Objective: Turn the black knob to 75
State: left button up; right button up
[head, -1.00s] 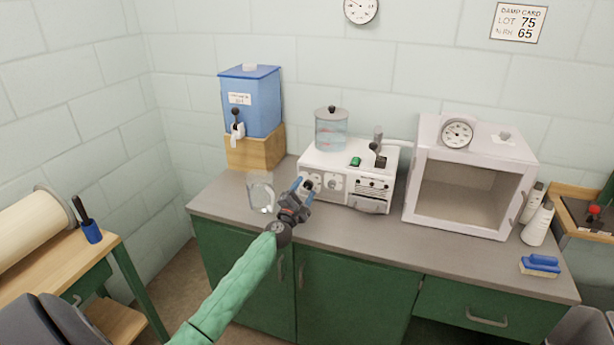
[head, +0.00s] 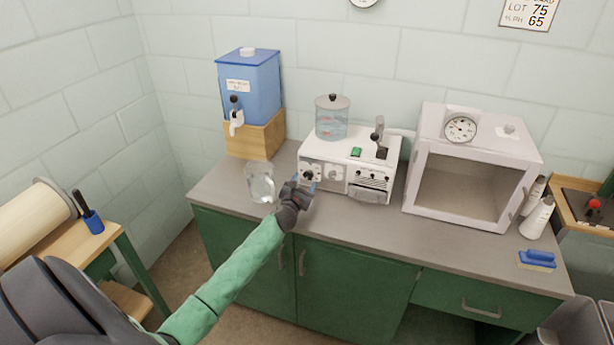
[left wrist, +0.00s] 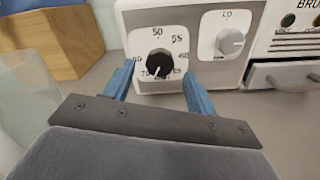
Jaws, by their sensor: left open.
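The black knob (left wrist: 160,63) sits on a white dial plate on the front of a white machine (head: 350,160). Its dial numbers run around it, with 50 at the top and 55 and 60 on the right. A pale mark on the knob points roughly down, slightly left; the lower numbers are partly covered, so its exact reading is unclear. The knob also shows in the head view (head: 308,175). My left gripper (head: 304,185) is open in front of it. In the left wrist view its blue fingers (left wrist: 158,70) flank the knob; I cannot tell whether they touch.
A glass jar (head: 261,183) stands on the counter just left of my gripper. A second, light knob (left wrist: 229,42) is right of the black one. A blue dispenser (head: 250,90) on a wooden block and a white chamber (head: 420,185) flank the machine. A wall card (head: 530,14) reads LOT 75.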

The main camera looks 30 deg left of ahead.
aim_at(308, 177)
pick_arm(q)
jog(key=shift+p+x, duration=0.3)
jog(key=shift+x, duration=1.3)
pick_arm(e)
jog(key=shift+s+d+f, duration=0.15)
jog(key=shift+s, duration=0.35)
jog(key=shift+s+d+f, duration=0.1)
jog(key=shift+s+f, duration=0.05)
jog(key=shift+s, duration=0.35)
pick_arm(q)
jog(key=c, duration=1)
jog(key=shift+r, duration=0.1)
jog(key=shift+m+p, duration=0.45)
jog(key=shift+m, duration=0.15)
jog(key=shift+m+p, duration=0.5)
jog(key=shift+m, duration=0.5)
pick_arm(e)
jog(key=shift+s+d+f, duration=0.15)
jog(key=shift+s, duration=0.65)
jog(key=shift+s+d+f, duration=0.1)
jog(key=shift+s+f, duration=0.1)
jog(key=shift+s, duration=0.65)
jog(key=shift+s+d+f, duration=0.15)
jog(key=shift+s, duration=0.65)
